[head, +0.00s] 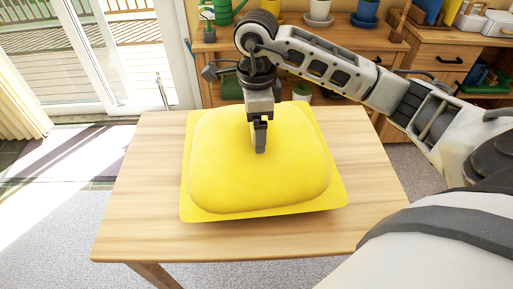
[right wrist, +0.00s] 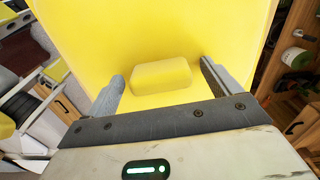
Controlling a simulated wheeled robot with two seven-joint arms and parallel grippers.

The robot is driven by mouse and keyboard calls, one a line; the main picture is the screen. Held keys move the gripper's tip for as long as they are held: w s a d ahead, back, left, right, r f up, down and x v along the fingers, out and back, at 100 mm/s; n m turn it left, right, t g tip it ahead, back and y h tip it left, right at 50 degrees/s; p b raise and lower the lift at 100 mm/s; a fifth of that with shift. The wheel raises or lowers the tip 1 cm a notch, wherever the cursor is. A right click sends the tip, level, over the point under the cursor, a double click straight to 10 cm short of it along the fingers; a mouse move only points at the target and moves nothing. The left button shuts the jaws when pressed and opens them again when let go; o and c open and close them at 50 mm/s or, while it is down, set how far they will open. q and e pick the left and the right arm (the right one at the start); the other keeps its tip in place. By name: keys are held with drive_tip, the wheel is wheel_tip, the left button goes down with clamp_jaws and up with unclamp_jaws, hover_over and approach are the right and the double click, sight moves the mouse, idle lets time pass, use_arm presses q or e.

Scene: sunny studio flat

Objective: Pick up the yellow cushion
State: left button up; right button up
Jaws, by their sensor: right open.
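The yellow cushion (head: 222,172) is thick and rounded with a flat rim, and lies on a light wooden table (head: 135,217). My right gripper (head: 260,146) points down over the cushion, a little beyond its middle. In the right wrist view, the gripper (right wrist: 163,72) is open, with the yellow cushion (right wrist: 150,28) filling the view beyond it. A small rounded yellow block (right wrist: 161,75) shows between the two fingers, with gaps on both sides. The gripper hides this block in the head view. I cannot tell whether the fingertips touch the cushion. My left gripper is not in view.
The table is bare around the cushion. Behind it stands a wooden cabinet (head: 345,38) with plant pots and a green watering can (head: 222,12). A glass door (head: 110,50) and a pale curtain (head: 20,80) are at the left.

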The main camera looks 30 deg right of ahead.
drive_tip(key=shift+r, duration=0.1)
drive_tip(key=c, duration=1.7)
drive_tip(key=shift+r, duration=0.15)
